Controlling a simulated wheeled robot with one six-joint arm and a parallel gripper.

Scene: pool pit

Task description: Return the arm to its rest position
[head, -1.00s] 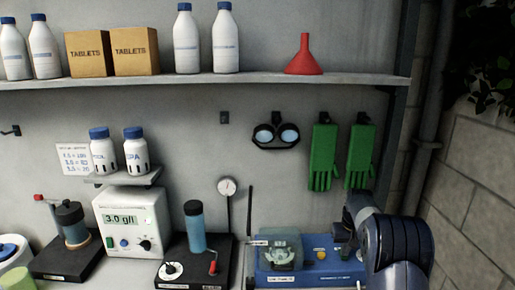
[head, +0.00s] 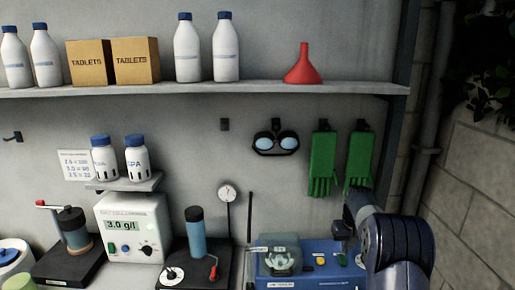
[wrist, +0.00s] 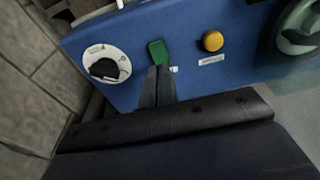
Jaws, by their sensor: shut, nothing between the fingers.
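My gripper (wrist: 156,76) shows in the wrist view as two dark fingers pressed together with nothing between them. The fingertips overlap the lower end of a green switch (wrist: 158,51) on a blue device (wrist: 190,30); I cannot tell whether they touch it. In the head view my arm rises at the lower right, and my gripper (head: 341,231) is small and dark above the right end of the blue device (head: 300,284). The arm hides part of that device.
A black dial (wrist: 105,68) and a yellow button (wrist: 213,41) flank the switch. Green gloves (head: 322,163) and goggles (head: 275,142) hang behind. A shelf (head: 270,90) holds bottles, boxes and a red funnel (head: 303,66). A block wall (head: 480,190) stands at right.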

